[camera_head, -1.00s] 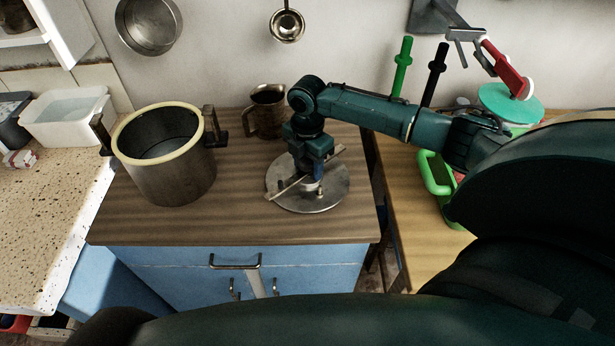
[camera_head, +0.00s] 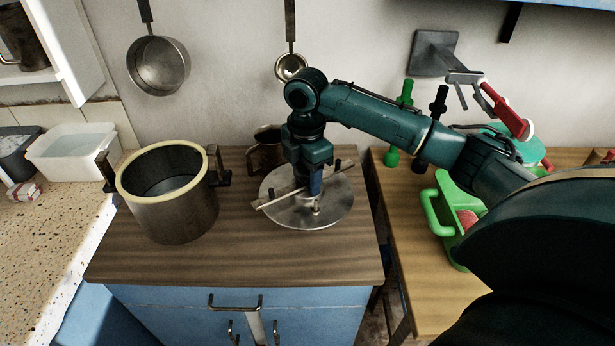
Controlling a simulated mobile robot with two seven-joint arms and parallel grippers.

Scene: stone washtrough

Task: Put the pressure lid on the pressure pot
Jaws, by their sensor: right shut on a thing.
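The pressure pot (camera_head: 178,212) stands open on the wooden counter top at left, a pale ring around its rim and a dark handle on each side. The pressure lid (camera_head: 333,207) is a flat round metal disc with a bar across its top and a small valve. My right gripper (camera_head: 314,192) points down over the lid's middle and is shut on it. The lid appears held a little above the counter, right of the pot and apart from it. The fingertips are partly hidden. My left gripper is not in view.
A brown metal mug (camera_head: 265,150) stands behind the lid, partly hidden. The counter (camera_head: 240,255) is clear in front of the lid. A white tub (camera_head: 75,150) is at left. A green basket (camera_head: 440,205) stands on the right table. Pans hang on the wall.

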